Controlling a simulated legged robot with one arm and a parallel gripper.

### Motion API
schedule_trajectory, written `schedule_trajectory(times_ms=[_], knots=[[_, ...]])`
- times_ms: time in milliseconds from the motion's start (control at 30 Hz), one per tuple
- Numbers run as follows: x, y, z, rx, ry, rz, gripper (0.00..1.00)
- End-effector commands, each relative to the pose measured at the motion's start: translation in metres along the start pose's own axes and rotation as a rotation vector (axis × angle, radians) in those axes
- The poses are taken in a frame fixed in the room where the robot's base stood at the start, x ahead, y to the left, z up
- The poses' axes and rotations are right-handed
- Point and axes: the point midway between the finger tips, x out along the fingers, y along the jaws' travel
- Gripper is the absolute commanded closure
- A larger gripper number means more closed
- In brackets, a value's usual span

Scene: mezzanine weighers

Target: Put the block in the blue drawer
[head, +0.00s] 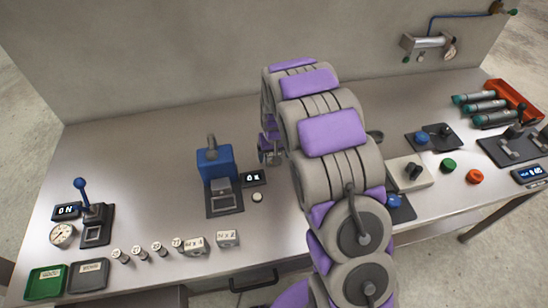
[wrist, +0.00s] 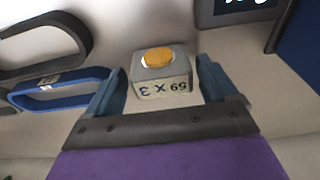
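A small pale grey block (wrist: 163,90) with a round yellow-orange top and an upside-down printed label shows in the wrist view. My gripper (wrist: 161,72) is open, with one blue-grey finger on each side of the block and a narrow gap at both sides. I cannot tell how far the block reaches between the fingers. A blue loop-shaped handle (wrist: 62,88) is at the left of the wrist view; the drawer body behind it is not clear. In the head view my arm hides the gripper's fingers, and I cannot make out this block there.
A dark handle (wrist: 40,45) lies beside the blue one. A blue device (head: 216,162) and a small display (head: 254,178) stand left of my arm. Green (head: 45,282) and grey (head: 88,275) trays and labelled blocks (head: 194,246) line the front left. The back left bench is clear.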

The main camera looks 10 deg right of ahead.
Motion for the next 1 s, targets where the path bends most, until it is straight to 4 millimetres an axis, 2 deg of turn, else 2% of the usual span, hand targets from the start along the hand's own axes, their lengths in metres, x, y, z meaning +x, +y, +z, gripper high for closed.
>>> schedule_trajectory(times_ms=[67,700,1000], knots=[[0.0001,-0.0003,-0.0001,0.000,0.000,0.000,0.22],[-0.0002,-0.0002,-0.0003,0.000,0.001,0.000,0.82],[-0.0060,-0.0002,-0.0013,0.000,0.002,0.000,0.82]])
